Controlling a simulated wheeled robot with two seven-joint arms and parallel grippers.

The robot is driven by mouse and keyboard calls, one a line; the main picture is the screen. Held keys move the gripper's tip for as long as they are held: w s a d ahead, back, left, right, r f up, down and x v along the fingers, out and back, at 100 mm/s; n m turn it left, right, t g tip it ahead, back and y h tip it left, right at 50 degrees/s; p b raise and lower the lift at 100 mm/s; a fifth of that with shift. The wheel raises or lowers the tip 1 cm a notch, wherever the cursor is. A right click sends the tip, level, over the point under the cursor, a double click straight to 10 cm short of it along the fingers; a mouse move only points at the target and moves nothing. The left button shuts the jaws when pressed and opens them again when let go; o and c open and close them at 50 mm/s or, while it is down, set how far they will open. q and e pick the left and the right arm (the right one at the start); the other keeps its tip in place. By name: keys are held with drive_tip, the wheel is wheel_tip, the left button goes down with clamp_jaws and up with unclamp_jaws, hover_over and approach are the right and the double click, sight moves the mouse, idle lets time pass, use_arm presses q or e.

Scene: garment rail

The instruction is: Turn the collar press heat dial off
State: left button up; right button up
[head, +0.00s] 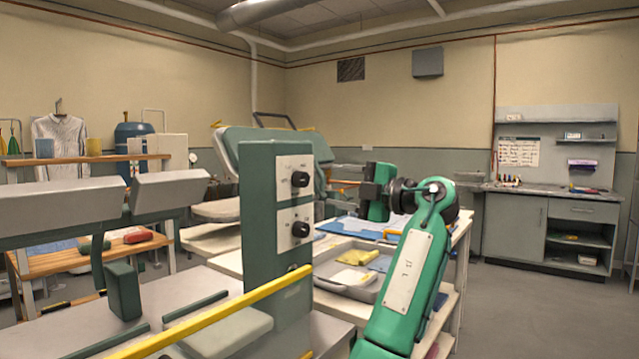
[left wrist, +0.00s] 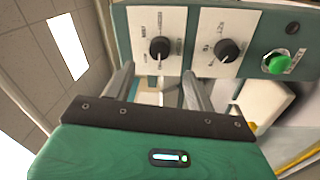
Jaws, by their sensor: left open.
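The collar press's green control box (head: 262,215) stands in the middle of the head view. An upper black dial (head: 299,179) and a lower black dial (head: 300,229) sit on white plates on its right-hand face. In the left wrist view the upper dial (left wrist: 160,48) is at left and the lower dial (left wrist: 229,50) at right, beside a green button (left wrist: 277,63). The labels are too small to read surely. My left gripper (head: 363,189) is right of the box, apart from it. Its open, empty fingers (left wrist: 158,77) point at the panel, roughly below the upper dial in the wrist picture.
A yellow rail (head: 215,313) crosses in front of the box. A grey tray with a yellow cloth (head: 355,257) lies on the table behind it. Grey press parts (head: 80,203) stand at left. Open floor (head: 530,315) lies at right.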

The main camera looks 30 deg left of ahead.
use_arm(q)
drive_tip(key=d, duration=0.5)
drive_tip(key=shift+s+d+f, duration=0.15)
drive_tip(key=shift+d, duration=0.25)
use_arm(e)
drive_tip(key=shift+d+r, duration=0.15)
drive_tip(key=shift+d+f, duration=0.1)
drive_tip(key=shift+f, duration=0.1)
drive_tip(key=shift+d, duration=0.1)
